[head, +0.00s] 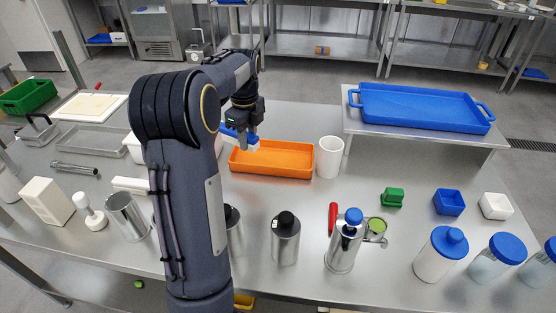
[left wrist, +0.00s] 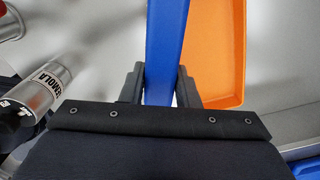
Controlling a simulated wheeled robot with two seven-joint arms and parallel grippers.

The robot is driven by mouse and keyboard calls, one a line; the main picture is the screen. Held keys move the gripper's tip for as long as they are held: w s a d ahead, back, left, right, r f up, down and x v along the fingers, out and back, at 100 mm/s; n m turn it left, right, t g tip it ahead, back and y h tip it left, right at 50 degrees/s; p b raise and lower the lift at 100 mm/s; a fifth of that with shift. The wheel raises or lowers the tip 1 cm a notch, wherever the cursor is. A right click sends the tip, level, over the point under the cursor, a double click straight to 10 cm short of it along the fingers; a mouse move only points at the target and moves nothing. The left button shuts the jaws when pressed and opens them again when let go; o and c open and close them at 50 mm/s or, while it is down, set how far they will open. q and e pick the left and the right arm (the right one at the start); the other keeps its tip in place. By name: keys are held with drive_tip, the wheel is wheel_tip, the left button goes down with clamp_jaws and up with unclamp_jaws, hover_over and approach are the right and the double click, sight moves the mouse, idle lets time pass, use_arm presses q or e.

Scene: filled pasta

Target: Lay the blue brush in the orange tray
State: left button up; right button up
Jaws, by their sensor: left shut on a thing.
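The blue brush (head: 229,131) is held in my left gripper (head: 247,135), partly hidden behind the gripper and my arm. A whitish part of it shows by the fingertips. In the left wrist view the brush (left wrist: 166,45) is a long blue bar between the two fingers. The orange tray (head: 275,170) lies on the steel table, and no object shows inside it. The gripper is above the tray's left end in the head view. In the left wrist view the tray (left wrist: 215,85) is just right of the brush. The exact height of the brush above the tray is unclear. My right gripper is out of view.
A white cylinder (head: 330,157) stands close to the tray's right end. A large blue tray (head: 425,108) sits on a raised shelf at the back right. Steel canisters, including one with a black cap (head: 286,240), stand in front. A grey tray (head: 92,141) lies left.

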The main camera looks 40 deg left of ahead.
use_arm(q)
drive_tip(key=w+d+f, duration=0.1)
drive_tip(key=w+f, duration=0.1)
drive_tip(key=w+d+f, duration=0.2)
drive_tip(key=w+f, duration=0.1)
drive_tip(key=w+d+f, duration=0.1)
drive_tip(key=w+f, duration=0.1)
drive_tip(key=w, duration=0.1)
drive_tip(key=shift+d+f, duration=0.25)
drive_tip(key=shift+f, duration=0.05)
drive_tip(key=shift+w+d+f, duration=0.1)
drive_tip(key=shift+f, duration=1.6)
drive_tip(key=shift+f, duration=0.15)
drive_tip(key=o, duration=0.8)
drive_tip(key=shift+r, duration=0.25)
wheel_tip(320, 180, up, 12)
drive_tip(key=shift+f+p, duration=0.1)
drive_tip(key=shift+p, duration=0.45)
